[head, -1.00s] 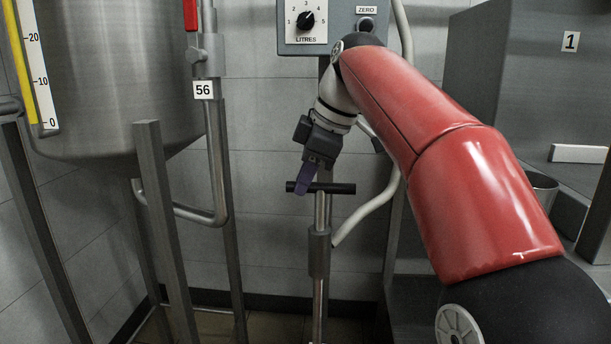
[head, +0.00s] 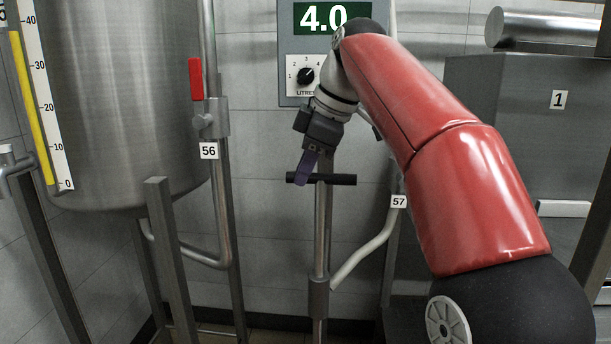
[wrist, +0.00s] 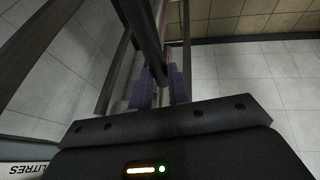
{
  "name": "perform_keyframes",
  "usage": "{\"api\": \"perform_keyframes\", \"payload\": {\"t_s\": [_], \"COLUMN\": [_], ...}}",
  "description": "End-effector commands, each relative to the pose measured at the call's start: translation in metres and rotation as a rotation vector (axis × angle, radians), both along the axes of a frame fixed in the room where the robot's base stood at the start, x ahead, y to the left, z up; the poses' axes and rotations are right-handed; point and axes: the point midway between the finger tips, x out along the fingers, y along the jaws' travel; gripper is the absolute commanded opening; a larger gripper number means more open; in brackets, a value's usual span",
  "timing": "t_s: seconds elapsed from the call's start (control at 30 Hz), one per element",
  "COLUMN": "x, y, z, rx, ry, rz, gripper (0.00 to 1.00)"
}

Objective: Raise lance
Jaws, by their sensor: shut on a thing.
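The lance is an upright steel rod (head: 320,230) with a black crossbar handle (head: 342,179) on top, forming a T. The rod runs down into a grey sleeve (head: 319,298), and a long bare stretch shows above it. My gripper (head: 305,172), with purple fingers, is shut on the left part of the handle. In the wrist view the dark bar of the handle (wrist: 146,40) passes between the purple fingers (wrist: 160,88). The far finger is mostly hidden in the head view.
A steel tank (head: 120,100) with a level scale stands left, beside a pipe with a red-handled valve (head: 196,79) tagged 56. A control box (head: 290,65) reading 4.0 hangs behind my wrist. A pale hose (head: 365,250) curves right of the rod. A grey cabinet (head: 500,110) stands right.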

Motion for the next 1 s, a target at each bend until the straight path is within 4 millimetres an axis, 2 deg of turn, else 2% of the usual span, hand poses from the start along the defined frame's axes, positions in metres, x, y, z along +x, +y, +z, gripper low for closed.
{"api": "perform_keyframes", "payload": {"t_s": [0.1,0.4,0.9,0.93,1.0], "x": [0.001,0.000,0.000,0.000,0.000], "y": [0.000,0.000,0.000,0.000,0.000], "z": [0.017,0.039,0.047,0.047,0.047], "rx": [0.002,0.002,0.003,0.003,0.003], "ry": [-0.004,-0.003,-0.013,-0.014,-0.012], "rz": [0.001,-0.001,-0.002,-0.002,-0.003], "gripper": [0.00,0.00,0.00,0.20,0.30]}}
